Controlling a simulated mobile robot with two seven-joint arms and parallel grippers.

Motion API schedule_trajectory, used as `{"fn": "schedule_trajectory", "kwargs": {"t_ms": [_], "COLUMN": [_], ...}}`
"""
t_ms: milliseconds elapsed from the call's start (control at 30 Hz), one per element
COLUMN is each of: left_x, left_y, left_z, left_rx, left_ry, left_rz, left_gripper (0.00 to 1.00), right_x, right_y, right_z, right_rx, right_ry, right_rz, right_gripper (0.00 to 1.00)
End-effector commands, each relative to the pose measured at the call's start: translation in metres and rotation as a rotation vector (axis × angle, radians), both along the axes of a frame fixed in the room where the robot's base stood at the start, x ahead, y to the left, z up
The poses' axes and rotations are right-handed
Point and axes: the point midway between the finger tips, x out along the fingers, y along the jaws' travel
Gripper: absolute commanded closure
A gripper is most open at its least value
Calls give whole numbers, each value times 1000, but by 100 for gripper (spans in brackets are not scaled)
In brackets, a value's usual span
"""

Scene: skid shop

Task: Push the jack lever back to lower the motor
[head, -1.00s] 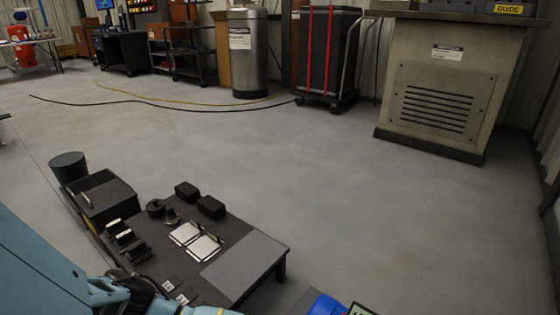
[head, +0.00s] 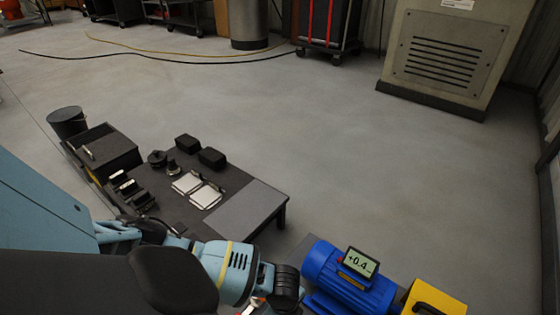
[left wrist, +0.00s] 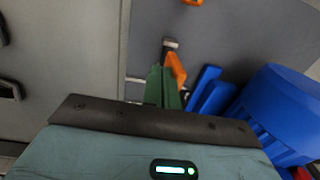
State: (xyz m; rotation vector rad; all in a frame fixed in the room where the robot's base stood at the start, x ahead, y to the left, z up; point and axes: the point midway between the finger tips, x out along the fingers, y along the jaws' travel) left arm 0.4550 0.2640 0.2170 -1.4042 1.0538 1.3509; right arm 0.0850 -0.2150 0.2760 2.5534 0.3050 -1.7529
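The blue motor (head: 345,280) sits at the bottom of the head view, with a small display (head: 358,262) reading "+0.4" on top. Its ribbed blue body (left wrist: 285,110) fills the right of the left wrist view. An orange piece with a grey tip, perhaps the jack lever (left wrist: 176,68), shows just past my left gripper's green fingers. My left gripper (left wrist: 163,84) has its fingers together in the middle of the wrist view. I cannot tell whether they touch the orange piece. In the head view my left arm reaches beside the motor's left end. My right gripper is not in view.
A dark low table (head: 151,202) with boxes and white plates stands left of the motor. A yellow case (head: 437,297) is right of it. A grey vented cabinet (head: 445,65) stands at the back right. The floor between is clear.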

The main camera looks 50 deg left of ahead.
Motion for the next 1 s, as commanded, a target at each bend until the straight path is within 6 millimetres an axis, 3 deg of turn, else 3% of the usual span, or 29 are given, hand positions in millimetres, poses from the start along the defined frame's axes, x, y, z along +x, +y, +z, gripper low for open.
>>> {"fn": "schedule_trajectory", "kwargs": {"t_ms": [33,633,1000], "left_x": [-23,-25,-11], "left_y": [-6,-6,-1], "left_z": [-18,-28,-17], "left_rx": [-7,-9,-4], "left_ry": [46,49,38], "left_rz": [-8,-6,-3], "left_gripper": [100,100,100], "right_x": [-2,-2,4], "right_y": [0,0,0], "right_z": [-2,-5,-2], "right_rx": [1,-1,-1], "right_ry": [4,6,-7], "right_rz": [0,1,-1], "right_gripper": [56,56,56]}}
